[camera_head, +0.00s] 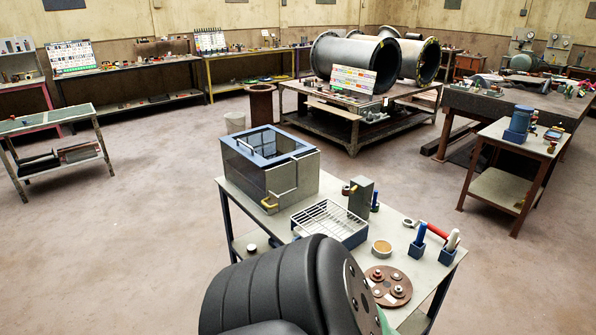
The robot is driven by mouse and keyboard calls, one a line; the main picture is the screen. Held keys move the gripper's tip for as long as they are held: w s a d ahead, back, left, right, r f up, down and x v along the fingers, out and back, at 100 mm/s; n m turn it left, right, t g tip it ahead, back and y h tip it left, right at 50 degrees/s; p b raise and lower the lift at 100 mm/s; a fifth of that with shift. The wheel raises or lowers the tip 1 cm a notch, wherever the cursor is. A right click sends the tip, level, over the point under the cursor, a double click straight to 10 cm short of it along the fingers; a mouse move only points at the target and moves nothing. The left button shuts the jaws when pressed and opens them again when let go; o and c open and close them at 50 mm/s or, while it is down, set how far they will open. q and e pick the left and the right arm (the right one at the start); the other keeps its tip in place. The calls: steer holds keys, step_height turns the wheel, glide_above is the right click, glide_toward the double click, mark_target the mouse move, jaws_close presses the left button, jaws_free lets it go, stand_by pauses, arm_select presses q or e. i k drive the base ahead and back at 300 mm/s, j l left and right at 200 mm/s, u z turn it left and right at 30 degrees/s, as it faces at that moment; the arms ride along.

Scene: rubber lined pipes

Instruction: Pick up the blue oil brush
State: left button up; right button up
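A blue-handled tool (420,234), which looks like the blue oil brush, stands upright in a small blue holder (417,249) near the right end of the near work table (398,225). Its lower end is hidden inside the holder. A similar white-handled tool (453,239) stands in a second blue holder (447,255) just to its right. Neither my left nor my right gripper is in view, and nothing is seen touching the blue tool.
A red-handled tool (436,230) lies behind the holders. A brown bolted disc (388,286), a round tan dish (382,248), a wire rack (328,220) and a grey-blue box (270,165) share the table. A close dark shape hides the table's near part.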

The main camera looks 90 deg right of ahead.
mark_target(423, 227)
steer(key=z, duration=3.65)
